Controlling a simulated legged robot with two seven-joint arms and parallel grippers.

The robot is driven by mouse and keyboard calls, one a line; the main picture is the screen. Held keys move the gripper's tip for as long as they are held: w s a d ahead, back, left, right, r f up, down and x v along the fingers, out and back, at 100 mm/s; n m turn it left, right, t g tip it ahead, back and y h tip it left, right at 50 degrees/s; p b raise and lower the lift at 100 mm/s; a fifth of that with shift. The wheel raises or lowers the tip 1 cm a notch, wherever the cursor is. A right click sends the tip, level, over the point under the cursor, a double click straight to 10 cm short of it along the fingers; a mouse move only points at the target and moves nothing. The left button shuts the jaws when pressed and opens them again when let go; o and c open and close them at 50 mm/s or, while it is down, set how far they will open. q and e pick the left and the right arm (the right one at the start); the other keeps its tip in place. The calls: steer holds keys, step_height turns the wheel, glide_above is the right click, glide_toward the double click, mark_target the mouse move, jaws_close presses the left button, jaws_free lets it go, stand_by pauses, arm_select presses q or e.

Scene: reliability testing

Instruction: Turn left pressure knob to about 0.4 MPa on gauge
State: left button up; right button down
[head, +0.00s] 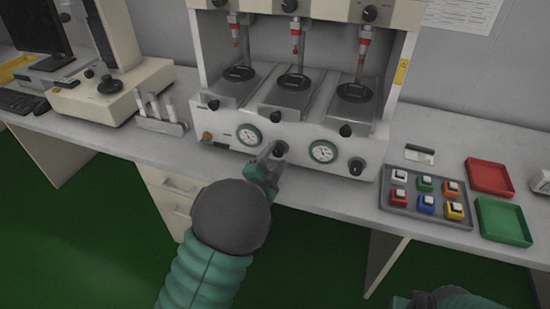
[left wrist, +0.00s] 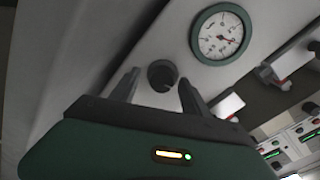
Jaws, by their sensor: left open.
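The left pressure knob (head: 281,148) is a dark round knob on the white front panel of the tester. The left gauge (head: 249,134), with a green rim, sits to its left. My left gripper (head: 270,154) is at this knob and partly covers the panel there. In the left wrist view the dark knob (left wrist: 162,75) lies between my two open fingers, with gaps on both sides. The round gauge (left wrist: 221,34) shows a reddish needle; its numbers are too small to read surely. Part of my right arm's end (head: 450,298) shows at the bottom edge, its fingers unclear.
The right gauge (head: 323,151) and right knob (head: 357,166) are on the same panel. A grey tray (head: 398,209) with several coloured switches, a red tray (head: 490,176) and a green tray (head: 503,221) lie at right. Smaller dark knobs sit above the panel.

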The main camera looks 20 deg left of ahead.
arm_select(q)
steer(key=s+a+p, duration=0.1)
steer(key=s+p, duration=1)
steer(key=s, duration=0.5)
steer(key=shift+s+a+r+p, duration=0.15)
steer(key=shift+s+r+p, duration=0.15)
steer(key=shift+s+p, duration=0.1)
